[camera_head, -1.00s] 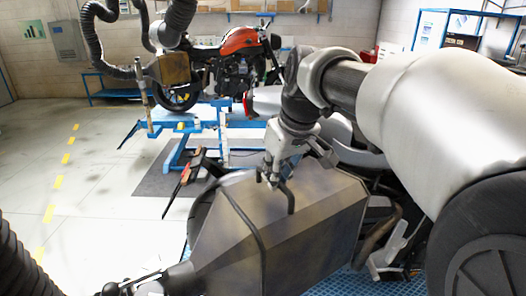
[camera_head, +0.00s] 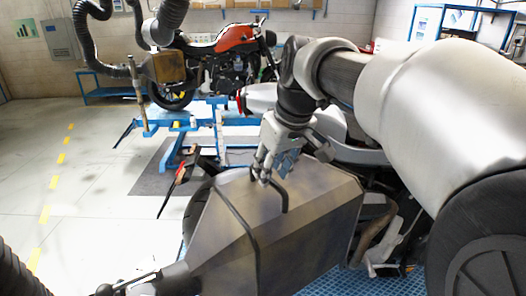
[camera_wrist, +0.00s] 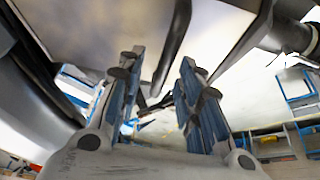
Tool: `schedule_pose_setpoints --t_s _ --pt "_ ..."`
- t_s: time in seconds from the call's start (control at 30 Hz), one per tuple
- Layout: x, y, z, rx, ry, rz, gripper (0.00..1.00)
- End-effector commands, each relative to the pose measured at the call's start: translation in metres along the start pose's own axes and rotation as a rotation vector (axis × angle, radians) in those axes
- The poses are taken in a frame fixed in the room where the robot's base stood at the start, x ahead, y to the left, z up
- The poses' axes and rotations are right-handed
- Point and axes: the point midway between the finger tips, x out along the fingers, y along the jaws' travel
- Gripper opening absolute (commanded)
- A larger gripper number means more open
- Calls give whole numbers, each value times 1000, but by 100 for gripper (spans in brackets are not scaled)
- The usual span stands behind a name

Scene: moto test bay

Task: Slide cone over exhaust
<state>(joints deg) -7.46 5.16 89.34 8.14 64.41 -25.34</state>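The cone is a large dull-metal, flat-sided hood (camera_head: 310,225) in the lower middle of the head view, with a bent black handle bar (camera_head: 250,228) on its upper face. Its narrow end points lower left. My gripper (camera_head: 262,178) is at the upper part of the handle. In the wrist view its two blue-padded fingers (camera_wrist: 160,75) are apart, with the dark bar (camera_wrist: 173,45) showing in the gap and space on both sides. A brownish curved pipe (camera_head: 378,225), apparently the exhaust, shows at the cone's right side. The cone's opening and the pipe's end are hidden.
A near motorcycle sits behind the cone, largely hidden by it and my arm. A red motorcycle (camera_head: 236,40) stands on a blue lift (camera_head: 180,120) further back. A corrugated hose (camera_head: 22,255) is at lower left. The floor at left is clear.

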Motion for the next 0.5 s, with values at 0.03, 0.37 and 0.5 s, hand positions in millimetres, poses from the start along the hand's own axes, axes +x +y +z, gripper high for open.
schedule_pose_setpoints --t_s 0.03,0.37,0.5 --pt "-9 0 -1 0 5 3 33" --pt "-78 0 -1 0 6 4 33" --pt "-99 0 -1 0 5 4 33"
